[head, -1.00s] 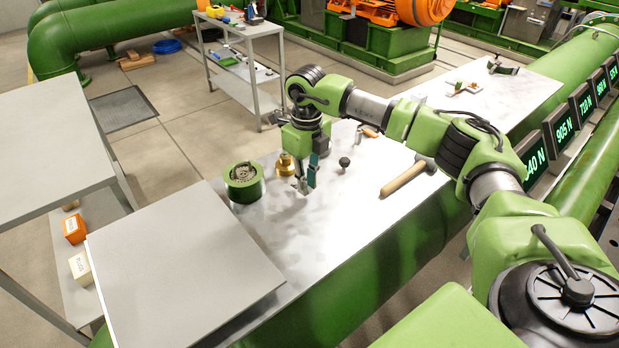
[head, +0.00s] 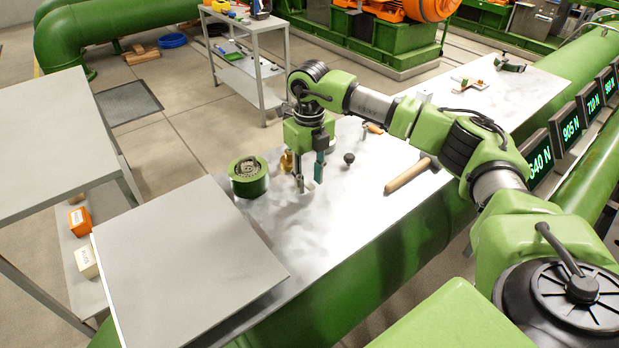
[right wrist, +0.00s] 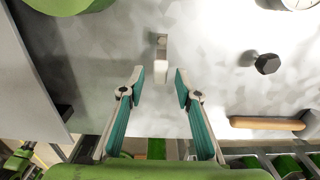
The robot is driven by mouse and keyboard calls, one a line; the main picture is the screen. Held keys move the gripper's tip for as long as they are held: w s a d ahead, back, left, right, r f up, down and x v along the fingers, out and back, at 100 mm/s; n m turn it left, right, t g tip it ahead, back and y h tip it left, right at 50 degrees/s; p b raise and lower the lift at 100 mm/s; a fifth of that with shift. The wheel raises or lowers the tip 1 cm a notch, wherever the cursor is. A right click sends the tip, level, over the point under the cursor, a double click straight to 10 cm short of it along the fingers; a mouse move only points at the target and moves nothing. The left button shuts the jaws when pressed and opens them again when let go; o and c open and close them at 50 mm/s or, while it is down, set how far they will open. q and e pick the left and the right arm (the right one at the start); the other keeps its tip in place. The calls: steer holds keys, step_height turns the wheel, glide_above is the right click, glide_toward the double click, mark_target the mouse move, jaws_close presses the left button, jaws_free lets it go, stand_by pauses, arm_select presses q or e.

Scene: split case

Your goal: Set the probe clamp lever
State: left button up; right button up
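My right gripper (head: 310,180) hangs fingers-down over the grey bench (head: 345,215), beside a green round drum (head: 248,187). In the right wrist view its two teal-padded fingers (right wrist: 159,88) are apart with nothing between them. A small pale block on a grey strip (right wrist: 162,70), perhaps the probe clamp lever, lies just beyond the fingertips, roughly centred between them. I cannot tell its height or whether the fingers touch it. In the head view the gripper hides most of that spot. My left gripper is not in view.
A dark knob (head: 349,158) stands right of the gripper, and a wooden handle (head: 408,176) lies farther right. A brass fitting (head: 286,160) is partly hidden behind the gripper. A raised grey panel (head: 185,265) covers the near left. Bare bench lies in front of the gripper.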

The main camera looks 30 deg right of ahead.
mark_target(309, 185)
steer(key=shift+r, duration=0.1)
step_height(309, 185, up, 12)
stand_by(0.6)
stand_by(0.4)
